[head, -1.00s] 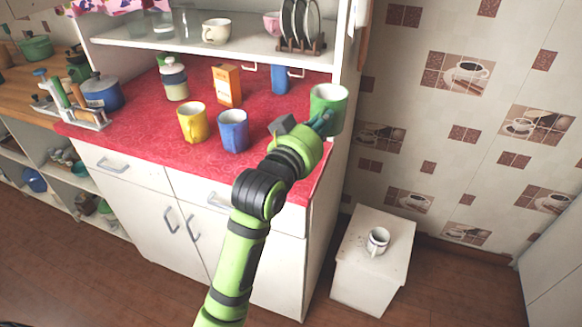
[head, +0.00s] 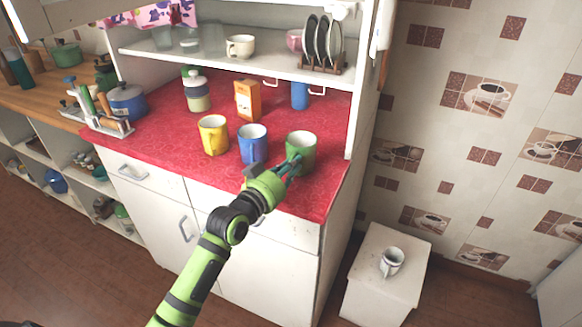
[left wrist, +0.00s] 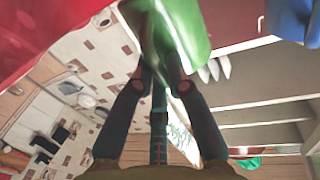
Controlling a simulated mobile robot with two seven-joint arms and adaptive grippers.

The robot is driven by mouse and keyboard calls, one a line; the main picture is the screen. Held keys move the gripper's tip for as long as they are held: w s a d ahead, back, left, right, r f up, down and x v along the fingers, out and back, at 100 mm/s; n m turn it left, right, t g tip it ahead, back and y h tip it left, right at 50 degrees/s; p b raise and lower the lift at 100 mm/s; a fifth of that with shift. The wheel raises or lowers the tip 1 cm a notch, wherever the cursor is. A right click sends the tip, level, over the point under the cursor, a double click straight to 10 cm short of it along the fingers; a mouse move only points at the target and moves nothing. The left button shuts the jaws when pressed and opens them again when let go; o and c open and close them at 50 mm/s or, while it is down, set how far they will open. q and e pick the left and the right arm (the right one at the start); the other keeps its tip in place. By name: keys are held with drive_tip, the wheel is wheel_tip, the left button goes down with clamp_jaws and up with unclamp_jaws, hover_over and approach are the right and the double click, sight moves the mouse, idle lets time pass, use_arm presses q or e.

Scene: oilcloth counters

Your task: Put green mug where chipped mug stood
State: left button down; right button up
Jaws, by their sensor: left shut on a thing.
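The green mug (head: 303,146) is at the right front of the red counter (head: 232,180), right of the blue mug (head: 253,143). It looks upright, on or just above the cloth; I cannot tell which. My left gripper (head: 291,166) is shut on its near side. In the left wrist view the green mug (left wrist: 182,30) fills the space between and beyond the fingers (left wrist: 160,75). I cannot make out a chip on either. My right gripper is not in view.
A yellow mug (head: 213,135) stands left of the blue one. An orange carton (head: 247,100), a jar (head: 197,92) and a blue cup (head: 300,95) are behind. A plate rack (head: 322,66) is on the shelf (head: 205,58). The counter's right front corner is clear.

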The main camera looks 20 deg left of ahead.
use_arm(q)
drive_tip(key=shift+f, duration=0.25)
drive_tip(key=shift+f, duration=0.15)
drive_tip(key=c, duration=1.2)
unclamp_jaws()
drive_tip(key=shift+f, duration=0.1)
